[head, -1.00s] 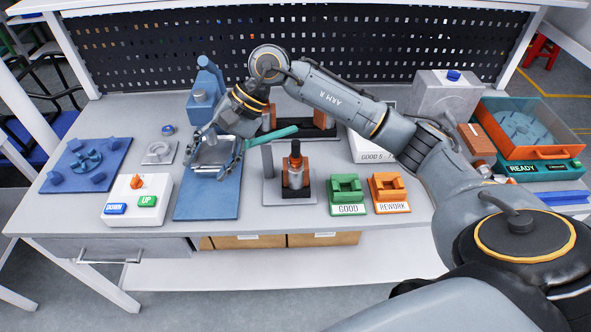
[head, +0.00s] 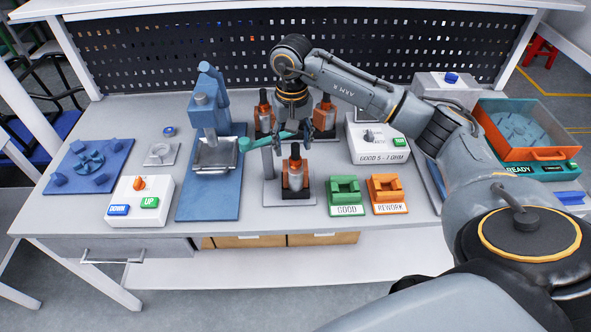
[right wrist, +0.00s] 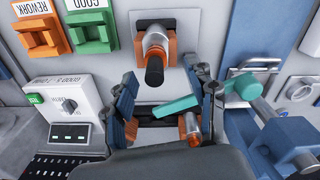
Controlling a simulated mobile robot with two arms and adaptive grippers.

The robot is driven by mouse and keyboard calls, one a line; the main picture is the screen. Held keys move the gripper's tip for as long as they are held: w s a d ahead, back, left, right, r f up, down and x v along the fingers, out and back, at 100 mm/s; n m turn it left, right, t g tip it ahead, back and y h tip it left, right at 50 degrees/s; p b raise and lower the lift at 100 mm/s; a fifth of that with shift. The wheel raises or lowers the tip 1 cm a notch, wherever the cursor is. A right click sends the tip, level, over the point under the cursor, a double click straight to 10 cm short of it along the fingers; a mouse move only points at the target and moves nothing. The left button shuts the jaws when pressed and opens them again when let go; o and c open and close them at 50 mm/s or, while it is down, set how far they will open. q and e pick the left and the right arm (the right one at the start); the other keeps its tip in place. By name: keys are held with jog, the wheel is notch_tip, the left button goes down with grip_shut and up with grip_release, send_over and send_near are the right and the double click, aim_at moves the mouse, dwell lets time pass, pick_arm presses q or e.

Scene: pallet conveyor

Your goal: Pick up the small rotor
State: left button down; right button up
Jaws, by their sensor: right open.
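Three upright orange-and-silver pieces with black tops look like rotors; I cannot tell which is the small one. One (head: 295,172) stands at the front on a grey plate, two behind, back left (head: 264,112) and back right (head: 325,114). My right gripper (head: 292,138) is open and hangs between the front and back pieces. In the right wrist view the fingers (right wrist: 168,106) are apart; the front piece (right wrist: 155,55) lies beyond them, and a back piece (right wrist: 191,126) is partly hidden near the right finger. A teal bar (right wrist: 176,107) crosses between the fingers. My left gripper is out of view.
A blue press (head: 208,110) stands left of the gripper. A grey post (head: 267,162) rises beside the front piece. Green (head: 344,190) and orange (head: 387,188) stands are at front right, with a white meter box (head: 372,140) behind. A blue tray (head: 85,182) is at far left.

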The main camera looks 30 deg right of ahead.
aim_at(296, 158)
jog(key=f, duration=0.1)
jog(key=f+p, duration=0.1)
jog(key=f, duration=0.1)
jog(key=f+p, duration=0.1)
jog(key=shift+s+d+f, duration=0.15)
jog(key=shift+d+f, duration=0.15)
jog(key=shift+f, duration=0.4)
grip_shut()
jog(key=shift+r, duration=0.15)
